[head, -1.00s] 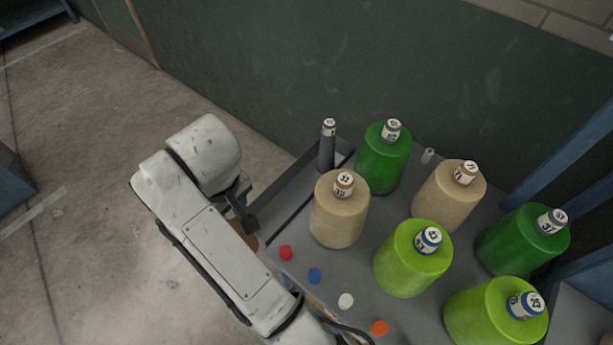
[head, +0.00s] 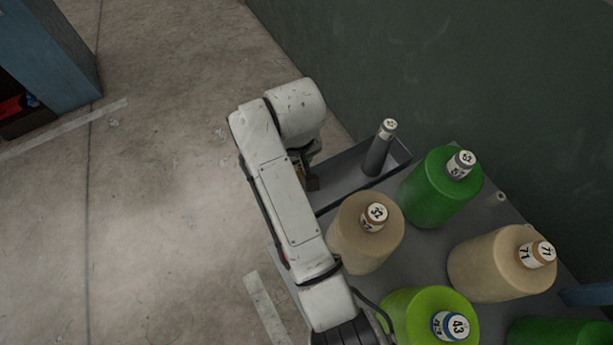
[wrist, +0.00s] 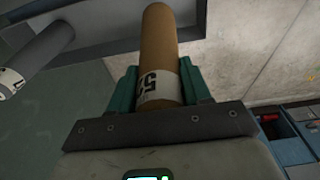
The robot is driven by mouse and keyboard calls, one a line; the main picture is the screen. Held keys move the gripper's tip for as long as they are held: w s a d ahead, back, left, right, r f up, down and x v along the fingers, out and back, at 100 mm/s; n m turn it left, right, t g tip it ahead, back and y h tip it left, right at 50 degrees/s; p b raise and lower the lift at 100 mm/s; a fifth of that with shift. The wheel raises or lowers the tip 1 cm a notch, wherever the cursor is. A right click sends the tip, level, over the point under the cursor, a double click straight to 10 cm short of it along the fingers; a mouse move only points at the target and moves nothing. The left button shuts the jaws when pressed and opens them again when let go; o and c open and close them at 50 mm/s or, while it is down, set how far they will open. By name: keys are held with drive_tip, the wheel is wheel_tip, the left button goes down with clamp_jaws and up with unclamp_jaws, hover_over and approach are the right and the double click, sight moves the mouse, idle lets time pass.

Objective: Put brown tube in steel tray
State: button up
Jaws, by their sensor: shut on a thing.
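The brown tube (wrist: 159,40), with a white number label, is between the green fingers of my gripper (wrist: 160,88) in the wrist view. My gripper is shut on it. The tube's far end overlaps the steel tray (wrist: 100,27) in that view; I cannot tell its height over the tray. In the head view the steel tray (head: 345,172) lies beside my arm's end, at the far edge of the bench. My arm hides most of the gripper and the tube there. A grey tube (head: 378,155) stands in the tray; it also shows in the wrist view (wrist: 42,50).
A dark green wall (head: 480,70) rises behind. Bare concrete floor (head: 170,190) lies left.

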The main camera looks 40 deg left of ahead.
drive_tip(key=shift+f, duration=3.9)
drive_tip(key=o, duration=1.3)
drive_tip(key=shift+f, duration=0.1)
drive_tip(key=r, duration=0.4)
drive_tip(key=d+r, duration=0.1)
drive_tip(key=r, duration=0.7)
drive_tip(key=shift+s+d+r, duration=0.1)
drive_tip(key=shift+s+d, duration=0.1)
drive_tip(key=shift+s, duration=0.05)
